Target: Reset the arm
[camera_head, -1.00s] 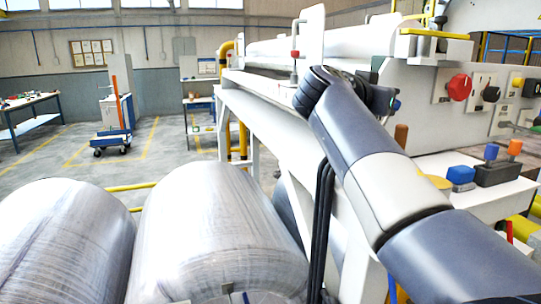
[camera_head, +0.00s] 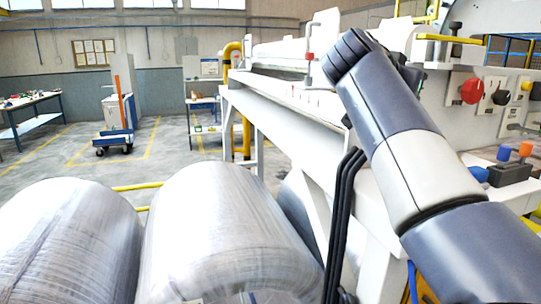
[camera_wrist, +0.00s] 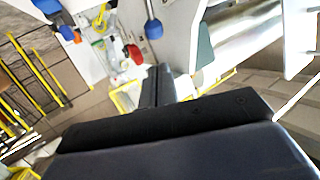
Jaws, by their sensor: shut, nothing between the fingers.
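My arm (camera_head: 420,165) crosses the right half of the head view, in front of the white wrapping machine (camera_head: 285,107). It is bent at a dark joint near the top of the machine. My gripper (camera_wrist: 158,78) shows in the wrist view as dark fingers close together, shut and empty. It points toward a white panel with a blue knob (camera_wrist: 153,28) and a red knob (camera_wrist: 135,54). In the head view the gripper is mostly hidden behind the arm.
Two wrapped coils (camera_head: 225,235) (camera_head: 65,245) lie at the front left. A red knob (camera_head: 473,91) and other controls sit on the machine's right panel. A blue cart (camera_head: 113,140) stands on the open floor behind. A metal roller (camera_wrist: 245,35) shows in the wrist view.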

